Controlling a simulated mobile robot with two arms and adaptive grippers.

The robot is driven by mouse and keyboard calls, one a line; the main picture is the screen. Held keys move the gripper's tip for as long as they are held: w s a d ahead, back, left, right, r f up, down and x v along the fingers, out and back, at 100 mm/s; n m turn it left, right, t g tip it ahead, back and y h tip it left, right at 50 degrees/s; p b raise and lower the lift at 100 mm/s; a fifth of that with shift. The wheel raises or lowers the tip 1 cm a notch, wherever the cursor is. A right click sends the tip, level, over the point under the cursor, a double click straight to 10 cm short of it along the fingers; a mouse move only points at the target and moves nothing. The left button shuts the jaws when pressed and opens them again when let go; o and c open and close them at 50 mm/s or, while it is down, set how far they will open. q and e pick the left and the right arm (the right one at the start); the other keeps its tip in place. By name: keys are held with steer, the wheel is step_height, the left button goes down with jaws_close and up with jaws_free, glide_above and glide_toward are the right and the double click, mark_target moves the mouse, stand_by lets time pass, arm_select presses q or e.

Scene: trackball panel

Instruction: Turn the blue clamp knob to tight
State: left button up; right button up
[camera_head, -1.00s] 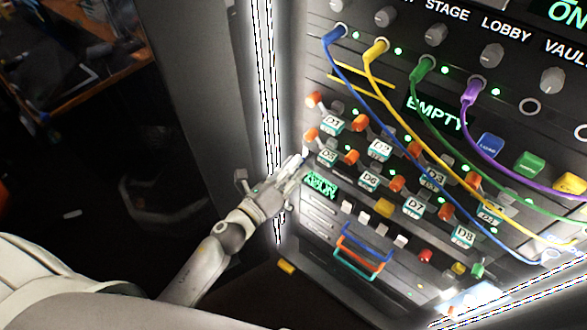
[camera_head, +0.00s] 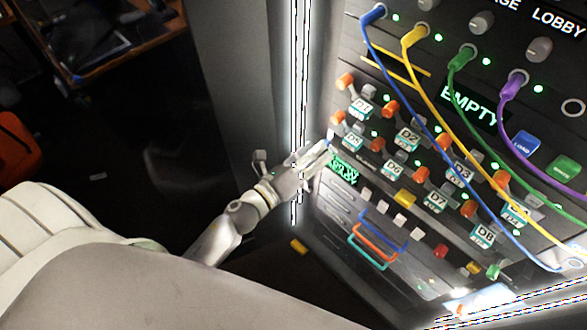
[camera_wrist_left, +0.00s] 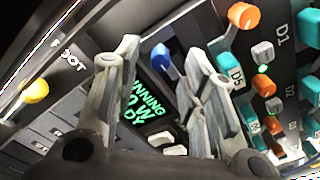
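The blue knob (camera_wrist_left: 161,56) shows in the left wrist view as a rounded blue cap on a short stem, beside the lit green text display (camera_wrist_left: 148,103). My left gripper (camera_wrist_left: 150,60) is open, with one finger to the left of the knob and the other to its right. I cannot tell whether either finger touches it. In the head view my left gripper (camera_head: 325,152) is at the panel's left edge, near the D5 label (camera_head: 352,142), and mostly hides the knob. My right gripper is not in view.
Orange-handled levers (camera_head: 345,82) with teal labels crowd the panel right of my gripper. Blue, yellow, green and purple cables (camera_head: 405,75) hang across it. A yellow knob (camera_wrist_left: 34,91) is at the wrist view's left. Blue and orange handles (camera_head: 378,230) sit lower down.

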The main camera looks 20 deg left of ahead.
arm_select(q)
steer(key=v, duration=1)
steer(key=shift+s, duration=0.25)
steer(key=shift+a, duration=0.1)
